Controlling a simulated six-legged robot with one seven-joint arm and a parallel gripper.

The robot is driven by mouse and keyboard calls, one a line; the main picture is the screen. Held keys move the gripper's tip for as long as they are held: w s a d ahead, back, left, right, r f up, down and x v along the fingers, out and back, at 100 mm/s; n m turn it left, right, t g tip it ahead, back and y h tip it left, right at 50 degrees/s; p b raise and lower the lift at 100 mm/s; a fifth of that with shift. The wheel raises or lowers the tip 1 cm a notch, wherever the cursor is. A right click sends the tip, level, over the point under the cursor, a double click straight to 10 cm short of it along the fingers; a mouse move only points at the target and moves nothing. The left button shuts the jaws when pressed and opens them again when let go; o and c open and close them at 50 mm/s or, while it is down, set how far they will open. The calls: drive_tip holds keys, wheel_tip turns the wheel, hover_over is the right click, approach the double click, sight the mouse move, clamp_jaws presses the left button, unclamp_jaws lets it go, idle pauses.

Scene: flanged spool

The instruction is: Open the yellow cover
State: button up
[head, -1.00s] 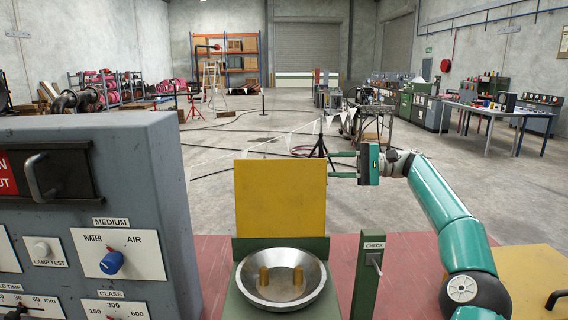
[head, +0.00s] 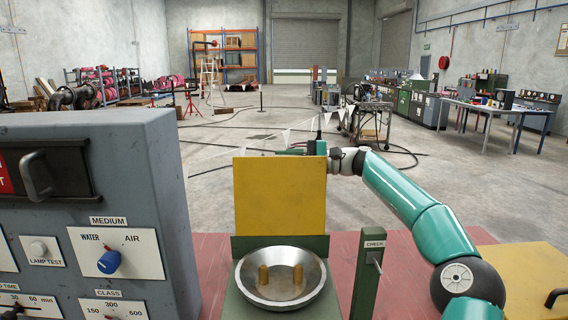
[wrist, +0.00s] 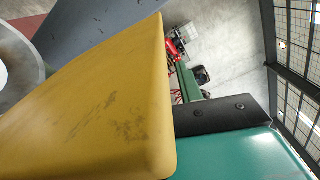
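The yellow cover (head: 280,197) is a flat panel standing upright at the back of a green stand (head: 280,243), behind a round metal bowl (head: 252,290). Two brass posts (head: 281,274) stand in the bowl, uncovered. My gripper (head: 290,152) is behind the cover's top edge, coming in from the right. One finger shows just above the edge; the rest is hidden, so its opening is unclear.
A grey control panel (head: 150,160) with a blue knob stands close on the left. A green post (head: 366,280) marked CHECK stands right of the bowl. A yellow box (head: 525,275) with a black handle is at lower right. Open floor lies behind.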

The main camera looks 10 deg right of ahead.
drive_tip(key=shift+w+a+f, duration=0.1)
drive_tip(key=shift+w+a, duration=0.1)
drive_tip(key=shift+a, duration=0.05)
drive_tip(key=shift+s, duration=0.15)
clamp_jaws()
drive_tip(key=shift+s+a+r+n, duration=0.15)
drive_tip(key=shift+s+r+n, duration=0.2)
drive_tip(key=shift+s+n, duration=0.1)
drive_tip(key=shift+n, duration=0.95)
drive_tip(key=shift+s+a+r, duration=0.2)
drive_tip(key=shift+s, duration=0.75)
drive_tip(key=shift+s+a+r, duration=0.15)
drive_tip(key=shift+s+r, duration=0.1)
drive_tip(key=shift+s, duration=0.7)
drive_tip(key=shift+s+a+r, duration=0.2)
drive_tip(key=shift+s, duration=0.75)
